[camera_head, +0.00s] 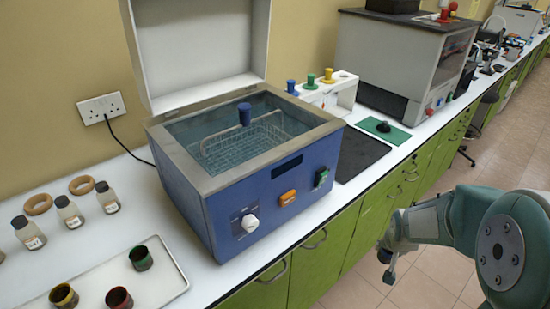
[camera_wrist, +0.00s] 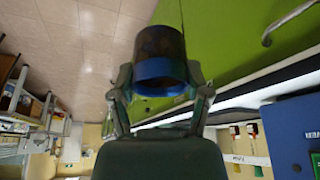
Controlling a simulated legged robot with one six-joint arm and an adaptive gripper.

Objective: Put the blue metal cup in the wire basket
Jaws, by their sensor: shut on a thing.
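The blue metal cup (camera_wrist: 160,72) is between the fingers of my gripper (camera_wrist: 160,90) in the wrist view, with a bright blue rim and darker, stained sides. My gripper is shut on it. In the head view my gripper (camera_head: 387,258) is at the lower right, in front of the green cabinets and away from the bath; the cup there is too small and dark to make out clearly. The wire basket (camera_head: 238,146) sits inside the open blue bath (camera_head: 262,190).
The bath's white lid (camera_head: 200,45) is raised at the back. A tray (camera_head: 172,270) with several coloured cups and several bottles are at left. A dark mat (camera_head: 358,153), a white rack (camera_head: 333,92) and a grey machine (camera_head: 392,62) are to the right.

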